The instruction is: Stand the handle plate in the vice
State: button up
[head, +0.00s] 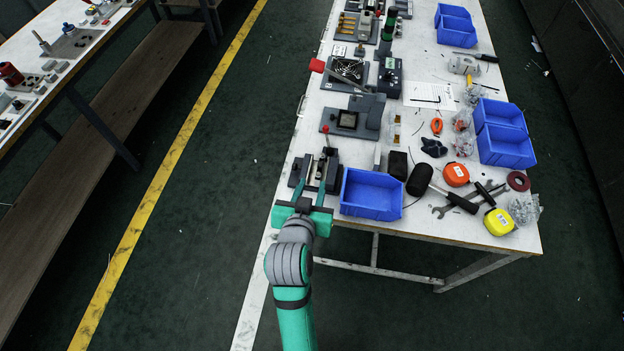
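My gripper (310,188) is at the near left corner of the workbench, pointing away from me at the vice. The vice (329,165) is a dark grey block with a slot and a small red-tipped lever, standing on the bench just beyond the fingertips. The fingers overlap its near side in the picture; I cannot tell whether they touch it. I cannot make out the handle plate for certain; the fingers and vice may hide it.
A blue bin (371,194) stands close right of the vice. A grey fixture (350,121) is behind it. A black-headed mallet (420,180), wrenches and a yellow tape measure (499,222) lie to the right. Floor left of the bench is clear.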

jog(key=s+a+f+n+t+y, duration=0.25)
jog(key=s+f, duration=0.45)
jog(key=s, duration=0.5)
jog(key=s+a+r+t, duration=0.1)
jog(key=s+r, duration=0.2)
jog(key=s, duration=1.3)
jog(key=shift+s+n+y, duration=0.25)
jog(key=shift+n+y, duration=0.1)
jog(key=shift+y, duration=0.1)
